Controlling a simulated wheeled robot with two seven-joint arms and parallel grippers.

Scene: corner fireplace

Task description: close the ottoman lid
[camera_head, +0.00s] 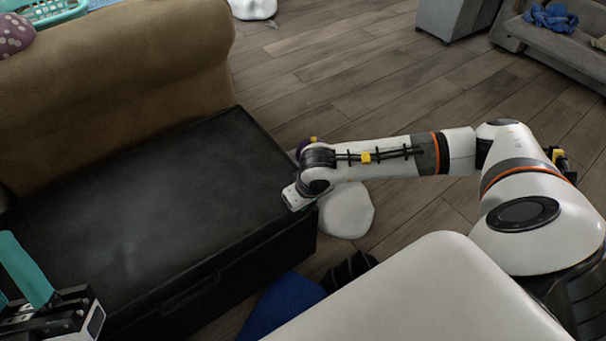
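The dark ottoman (150,200) is a long black box at the left, with a flat top and a recessed handle on its front side. Its top lies level and looks shut; I see no clear gap at the rim.
A brown upholstered piece (120,80) rises directly behind the ottoman. A white rounded object (346,210) and a blue item (284,305) lie on the floor to its right. A grey cabinet (455,18) and a low grey unit (550,50) stand far right.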

